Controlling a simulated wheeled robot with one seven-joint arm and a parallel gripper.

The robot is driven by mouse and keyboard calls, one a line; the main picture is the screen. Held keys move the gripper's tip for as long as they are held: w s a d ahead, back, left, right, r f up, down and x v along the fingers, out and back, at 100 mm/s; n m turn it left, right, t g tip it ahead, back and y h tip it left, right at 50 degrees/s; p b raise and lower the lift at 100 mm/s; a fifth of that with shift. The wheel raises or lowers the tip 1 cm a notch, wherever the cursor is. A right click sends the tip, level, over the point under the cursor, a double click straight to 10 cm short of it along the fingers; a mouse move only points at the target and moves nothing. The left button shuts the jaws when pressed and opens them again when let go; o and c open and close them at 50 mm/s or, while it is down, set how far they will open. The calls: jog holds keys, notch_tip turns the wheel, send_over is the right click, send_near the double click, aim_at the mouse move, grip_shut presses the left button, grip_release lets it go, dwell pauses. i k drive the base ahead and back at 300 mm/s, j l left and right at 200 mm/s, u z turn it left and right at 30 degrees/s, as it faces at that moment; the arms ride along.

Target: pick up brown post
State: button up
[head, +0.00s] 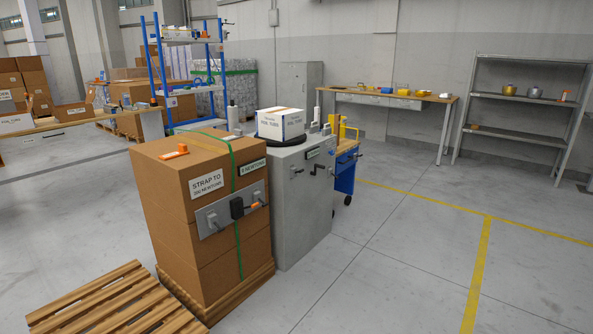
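A small, thin brown upright piece (338,132) shows at the blue cart, behind the grey cabinet; it may be the brown post, but it is too small to tell. A yellow item (331,120) stands close beside it. The lower part of the brown piece is hidden or unclear. My gripper is not in view.
A grey cabinet (318,205) bears a white box (281,124). Stacked brown cartons (175,205) with a green strap stand in front of it, beside a wooden pallet (110,305). A blue cart (344,178) stands behind. The floor at right is clear up to the workbench (390,101) and shelf (520,101).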

aim_at(337, 117)
jog(key=i, duration=2.35)
jog(key=i+z, duration=0.1)
jog(key=i, duration=0.45)
jog(key=i+j+z, duration=0.1)
jog(key=i, duration=0.4)
jog(key=i+j+z, duration=0.1)
jog(key=i, duration=0.45)
jog(key=i+j+z, duration=0.1)
jog(key=i, duration=0.4)
jog(key=i+l, duration=0.3)
jog(key=i+l+u, duration=0.1)
jog(key=i+l, duration=0.25)
jog(key=l, duration=0.15)
jog(key=i+l, duration=0.3)
jog(key=i+l+u, duration=0.1)
jog(key=i+l, duration=0.2)
jog(key=l, duration=0.2)
jog(key=i+l, duration=0.3)
jog(key=l, duration=0.15)
jog(key=i+l+u, duration=0.1)
jog(key=i+l, duration=0.2)
jog(key=l, duration=0.15)
jog(key=i+l, duration=0.3)
jog(key=l, duration=0.15)
jog(key=u, duration=0.05)
